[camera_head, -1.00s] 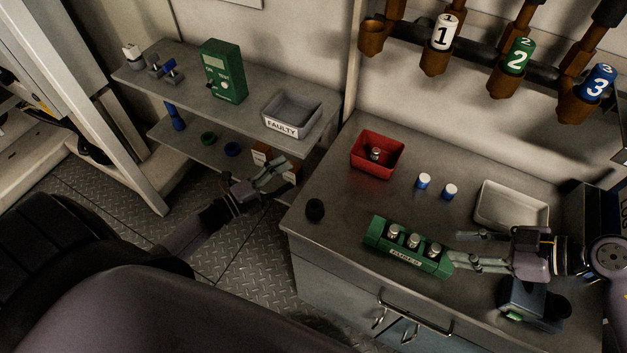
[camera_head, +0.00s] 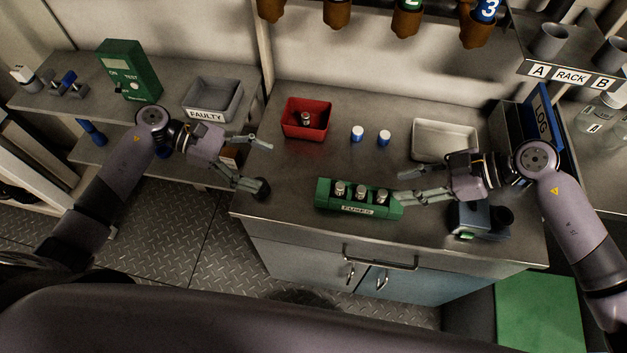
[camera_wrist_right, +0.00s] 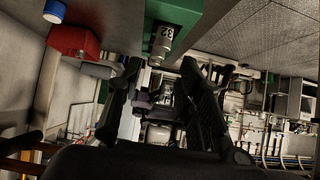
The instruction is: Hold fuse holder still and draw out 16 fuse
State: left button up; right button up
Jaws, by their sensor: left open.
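The green fuse holder (camera_head: 347,207) lies near the front of the bench, with three metal-topped fuses upright in a row: a left fuse (camera_head: 340,188), a middle fuse (camera_head: 361,190) and a right fuse (camera_head: 382,194). Their markings are too small to read in the head view. In the right wrist view one fuse (camera_wrist_right: 162,42) reads 32, beside the green holder (camera_wrist_right: 180,10). My left gripper (camera_head: 266,165) is open and empty, left of the holder by the bench's left edge.
Two blue-and-white caps (camera_head: 357,134) and a pale tray (camera_head: 428,135) stand behind the holder. A grey FAULTY bin (camera_head: 195,99) is on the left shelf. A blue device (camera_head: 468,221) stands front right.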

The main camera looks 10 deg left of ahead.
aim_at(321, 188)
pick_arm(q)
jog(key=x, duration=1.6)
jog(key=shift+d, duration=0.15)
jog(key=shift+c, duration=0.4)
